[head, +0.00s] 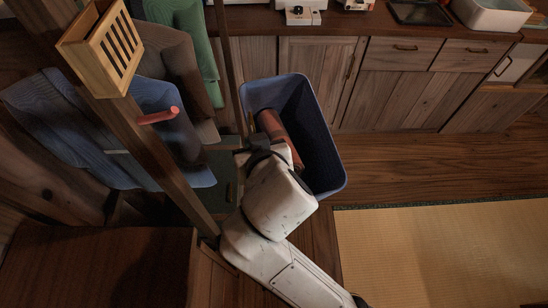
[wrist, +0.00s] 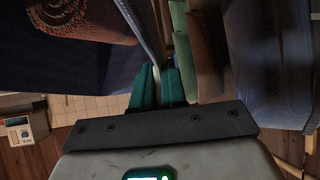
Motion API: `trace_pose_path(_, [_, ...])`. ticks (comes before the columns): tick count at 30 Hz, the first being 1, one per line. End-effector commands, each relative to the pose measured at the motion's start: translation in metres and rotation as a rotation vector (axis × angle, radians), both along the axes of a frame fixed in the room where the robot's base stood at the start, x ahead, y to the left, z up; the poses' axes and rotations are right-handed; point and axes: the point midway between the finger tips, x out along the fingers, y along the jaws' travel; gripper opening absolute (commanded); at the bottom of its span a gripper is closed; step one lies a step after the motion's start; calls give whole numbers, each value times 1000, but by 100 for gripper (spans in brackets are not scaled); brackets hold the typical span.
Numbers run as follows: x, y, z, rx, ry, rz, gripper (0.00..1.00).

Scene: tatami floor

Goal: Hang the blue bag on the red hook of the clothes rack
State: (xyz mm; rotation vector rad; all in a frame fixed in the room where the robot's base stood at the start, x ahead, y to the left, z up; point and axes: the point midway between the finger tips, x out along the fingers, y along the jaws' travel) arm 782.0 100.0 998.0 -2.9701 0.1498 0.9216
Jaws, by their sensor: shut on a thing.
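The blue bag (head: 318,150) is open-topped, with a reddish-brown roll (head: 282,135) in it. In the wrist view the bag (wrist: 60,65) fills the left side, the roll's textured end showing at the top. My gripper (wrist: 159,86) has its green fingertips close together on a thin grey-blue edge of the bag; whether this is rim or strap I cannot tell. In the head view my wrist hides the fingertips. The red hook (head: 160,116) sticks out to the right from the dark wooden post of the clothes rack (head: 150,150), left of the bag and apart from it.
Blue (head: 60,125), brown (head: 172,60) and green (head: 195,35) clothes hang at the rack. A slatted wooden box (head: 103,48) is at the post above the hook. Wooden cabinets (head: 420,90) stand behind. Floor at right, with a tatami mat (head: 440,250), is clear.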

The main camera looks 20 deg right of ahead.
Motion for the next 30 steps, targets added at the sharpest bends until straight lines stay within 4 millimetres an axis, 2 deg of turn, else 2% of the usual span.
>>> trace_pose_path(1, [-5, 11, 28, 8, -11, -17, 0])
trace_pose_path(6, [-32, 29, 88, 7, -16, -110, 0])
trace_pose_path(9, [-49, 34, 112, 3, -18, -164, 0])
trace_pose_path(12, [-64, 36, 128, -2, -20, -206, 0])
trace_pose_path(18, [-77, 38, 140, -6, -25, -246, 0])
trace_pose_path(30, [-72, 53, 138, -9, -25, -246, 0])
